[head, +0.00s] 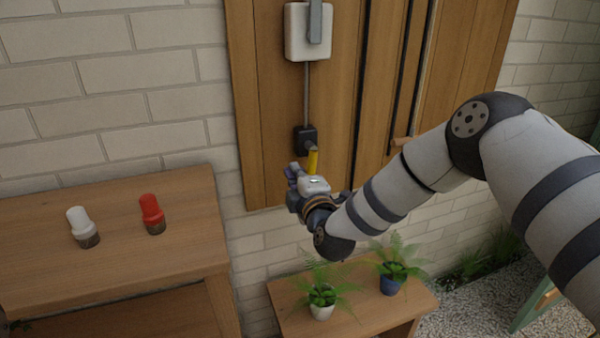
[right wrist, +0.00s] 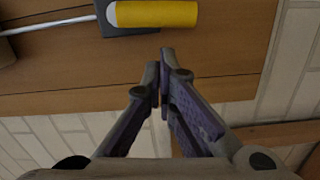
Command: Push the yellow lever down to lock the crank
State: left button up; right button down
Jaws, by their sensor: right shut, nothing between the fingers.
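The yellow lever (head: 313,160) sits at the lower side of a dark block (head: 304,138) on the wooden panel. In the head view it points downward in the picture; I cannot tell how far it tilts out. In the right wrist view the lever (right wrist: 155,14) lies across the top, beyond my fingertips. My right gripper (head: 292,176) is shut and empty, just below and left of the lever. Its fingertips (right wrist: 163,58) show a small gap to the lever in the wrist view. A white box with a grey handle (head: 308,32), perhaps the crank, is above. My left gripper is out of view.
A thin rod (head: 307,95) joins the white box and dark block. A wooden table (head: 130,240) at left bears a white-topped shaker (head: 78,222) and a red-topped one (head: 151,210). Two potted plants (head: 322,300) (head: 390,280) stand on a low bench below my arm.

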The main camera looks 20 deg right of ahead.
jog(key=shift+w+d, duration=0.1)
jog(key=shift+d, duration=0.45)
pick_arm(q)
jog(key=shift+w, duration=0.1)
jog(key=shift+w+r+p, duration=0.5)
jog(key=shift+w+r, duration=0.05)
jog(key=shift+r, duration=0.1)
pick_arm(e)
jog(key=shift+w+d+f+n, duration=0.1)
jog(key=shift+d+f+n, duration=0.05)
jog(key=shift+d+n, duration=0.5)
